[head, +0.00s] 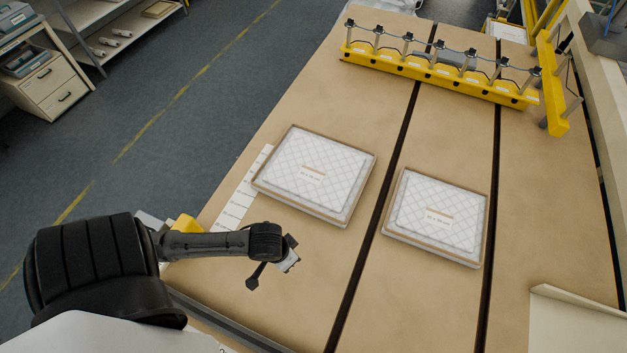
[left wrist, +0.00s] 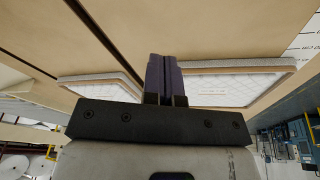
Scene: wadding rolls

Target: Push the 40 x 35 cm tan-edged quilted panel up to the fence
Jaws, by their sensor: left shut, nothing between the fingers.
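Two white quilted panels with tan edges lie flat on the tan table: a left panel (head: 314,190) and a right panel (head: 437,230). Each has a small printed label, too small to read surely, so I cannot tell which is 40 x 35 cm. The yellow fence (head: 430,75) with its row of posts stands across the table's far end, well apart from both panels. My left gripper (head: 291,262) is on the near side of the left panel, apart from it. Its fingers (left wrist: 165,78) are shut and empty in the left wrist view. My right gripper is out of view.
Dark slots run lengthwise along the table (head: 340,275). A white marked scale (head: 240,198) lies along the left edge. A yellow bracket (head: 556,85) stands at the far right, and a pale sheet (head: 575,325) lies near right. Bare table separates the panels from the fence.

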